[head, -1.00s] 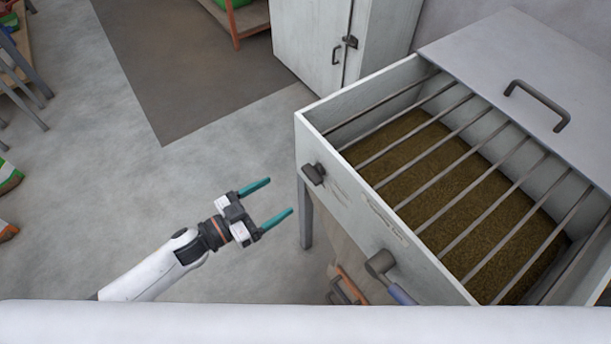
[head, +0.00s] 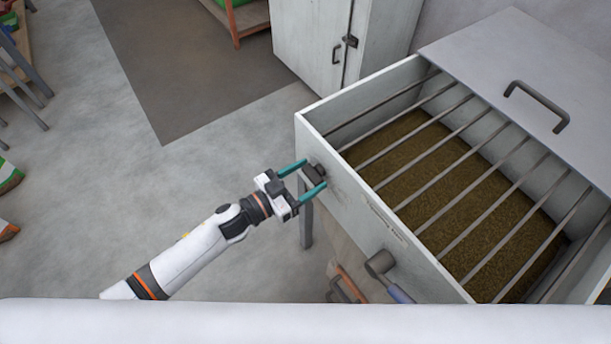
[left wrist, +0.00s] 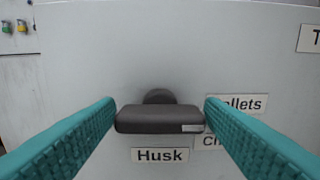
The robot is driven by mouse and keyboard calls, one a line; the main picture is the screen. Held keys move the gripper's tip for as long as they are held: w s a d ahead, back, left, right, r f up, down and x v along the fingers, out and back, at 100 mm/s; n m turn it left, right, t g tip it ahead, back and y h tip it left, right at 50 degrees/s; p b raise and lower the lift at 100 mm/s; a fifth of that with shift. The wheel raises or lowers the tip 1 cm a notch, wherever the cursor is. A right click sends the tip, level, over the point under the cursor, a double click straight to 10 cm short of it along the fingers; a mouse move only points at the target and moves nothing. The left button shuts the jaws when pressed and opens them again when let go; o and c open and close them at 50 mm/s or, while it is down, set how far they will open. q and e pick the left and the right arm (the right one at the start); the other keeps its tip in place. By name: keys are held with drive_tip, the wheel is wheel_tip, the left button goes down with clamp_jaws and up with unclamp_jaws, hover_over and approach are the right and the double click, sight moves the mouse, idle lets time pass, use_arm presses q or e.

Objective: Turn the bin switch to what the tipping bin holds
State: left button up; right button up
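The bin switch, a dark grey bar knob (head: 318,171), sits on the pale front wall of the tipping bin (head: 345,195). In the left wrist view the knob (left wrist: 158,120) lies level, with a light mark at its right end. A "Husk" label (left wrist: 160,155) is below it; a partly hidden label ending in "llets" (left wrist: 240,103) and one starting "Ch" are to its right. The bin holds brownish-green, fine-looking material (head: 420,165) under bars. My left gripper (head: 315,174) is open, its teal fingers either side of the knob; contact is unclear. My right gripper is out of view.
A second grey knob or lever (head: 380,263) with a bluish grip is lower on the same wall. A grey lid with a handle (head: 537,105) covers the bin's far part. A cabinet (head: 310,40) stands behind.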

use_arm(q)
drive_tip(key=c, duration=0.6)
drive_tip(key=shift+m, duration=0.3)
drive_tip(key=m, duration=0.7)
drive_tip(key=shift+s, duration=0.1)
drive_tip(key=m, duration=0.2)
drive_tip(key=m+b, duration=0.1)
drive_tip(key=m, duration=0.2)
drive_tip(key=shift+d+f+m+b, duration=0.1)
drive_tip(key=shift+f+m+b, duration=0.1)
drive_tip(key=shift+m+b, duration=0.1)
drive_tip(key=m+b, duration=0.1)
drive_tip(key=m, duration=0.3)
drive_tip(key=shift+m, duration=0.3)
drive_tip(key=o, duration=1)
drive_tip(key=shift+c, duration=0.2)
